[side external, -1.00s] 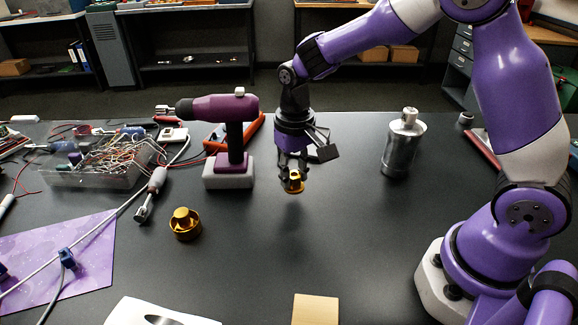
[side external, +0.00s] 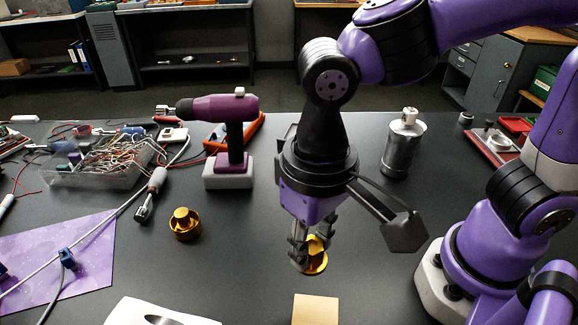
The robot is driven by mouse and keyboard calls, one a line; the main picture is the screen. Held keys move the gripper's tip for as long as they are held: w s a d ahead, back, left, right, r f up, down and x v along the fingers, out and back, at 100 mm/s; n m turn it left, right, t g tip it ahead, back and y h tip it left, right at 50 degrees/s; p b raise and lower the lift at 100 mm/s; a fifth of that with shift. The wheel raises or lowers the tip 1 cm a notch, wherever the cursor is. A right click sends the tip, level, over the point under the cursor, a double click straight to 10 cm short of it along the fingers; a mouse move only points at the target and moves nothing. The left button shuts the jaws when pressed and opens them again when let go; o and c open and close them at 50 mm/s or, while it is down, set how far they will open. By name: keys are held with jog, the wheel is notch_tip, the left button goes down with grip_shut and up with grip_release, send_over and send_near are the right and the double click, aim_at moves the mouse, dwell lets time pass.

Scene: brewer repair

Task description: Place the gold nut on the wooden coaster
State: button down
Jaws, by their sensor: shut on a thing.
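My gripper (side external: 312,248) points down and is shut on the gold nut (side external: 317,262), a shiny gold flanged piece partly hidden by the fingers. The nut hangs above the dark table, and in the picture it shows just above the wooden coaster. The wooden coaster (side external: 316,310) is a pale tan square at the front edge of the view, cut off at the bottom. Nothing lies on the part of it that shows.
Another gold part (side external: 185,224) stands on the table at left. A purple drill (side external: 222,106) stands upright behind it. A silver canister (side external: 402,148) stands at right. A clear tray (side external: 75,177) of wires and a purple sheet (side external: 62,258) are at left. A white sheet (side external: 155,312) lies left of the coaster.

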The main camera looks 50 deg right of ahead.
jog(key=f, duration=0.3)
jog(key=s+f, duration=0.1)
jog(key=f, duration=0.2)
jog(key=s+f, duration=0.1)
jog(key=f, duration=0.3)
jog(key=shift+a, duration=0.25)
jog(key=shift+f, duration=0.15)
jog(key=c, duration=0.6)
grip_release()
